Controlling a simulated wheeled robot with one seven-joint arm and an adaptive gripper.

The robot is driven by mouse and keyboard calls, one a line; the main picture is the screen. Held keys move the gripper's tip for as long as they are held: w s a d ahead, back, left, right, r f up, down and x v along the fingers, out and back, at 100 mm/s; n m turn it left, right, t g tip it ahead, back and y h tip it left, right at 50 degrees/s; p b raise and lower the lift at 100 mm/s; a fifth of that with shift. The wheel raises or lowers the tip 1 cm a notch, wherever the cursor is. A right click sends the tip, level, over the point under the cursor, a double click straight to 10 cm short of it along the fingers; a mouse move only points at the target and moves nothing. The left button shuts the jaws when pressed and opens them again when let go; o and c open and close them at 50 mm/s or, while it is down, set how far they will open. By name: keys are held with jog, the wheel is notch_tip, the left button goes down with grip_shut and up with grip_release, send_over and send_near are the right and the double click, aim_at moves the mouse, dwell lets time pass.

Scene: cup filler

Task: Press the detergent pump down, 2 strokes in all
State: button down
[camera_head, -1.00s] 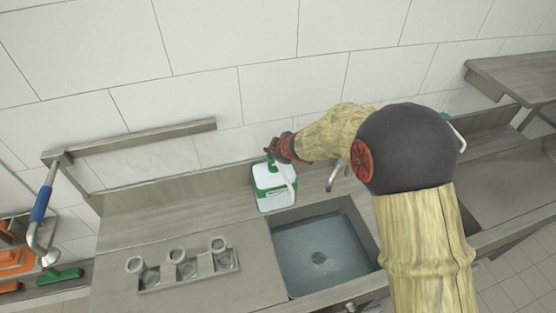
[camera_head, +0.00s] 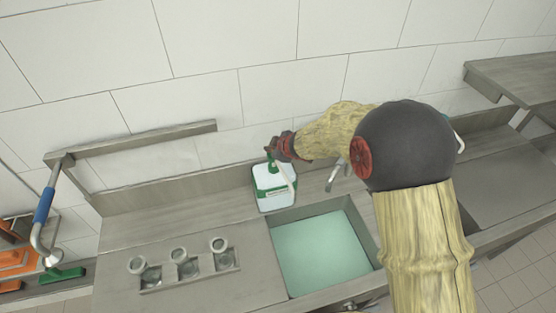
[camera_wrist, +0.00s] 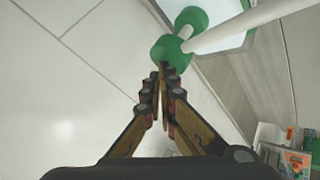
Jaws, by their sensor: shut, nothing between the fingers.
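The detergent bottle (camera_head: 268,199) is a white container with green parts, standing on the counter behind the sink. Its green pump head (camera_wrist: 170,54) shows in the wrist view, with a white spout tube (camera_wrist: 225,32) reaching to the right. My gripper (camera_head: 272,150) is at the top of the pump in the head view, partly hiding it. In the wrist view my gripper (camera_wrist: 167,72) is shut and empty, its fingertips right at the green pump head. I cannot tell whether they touch it.
The sink basin (camera_head: 352,214) in front of the bottle holds pale green liquid. Several glass cups, one a cup (camera_head: 180,254), sit in a counter recess at left. A tap (camera_head: 335,178) stands right of the bottle. A wall rail (camera_head: 140,140) runs behind.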

jog(key=shift+r+p, duration=3.1)
jog(key=shift+p, duration=0.1)
jog(key=shift+f, duration=0.1)
jog(key=shift+d, duration=0.1)
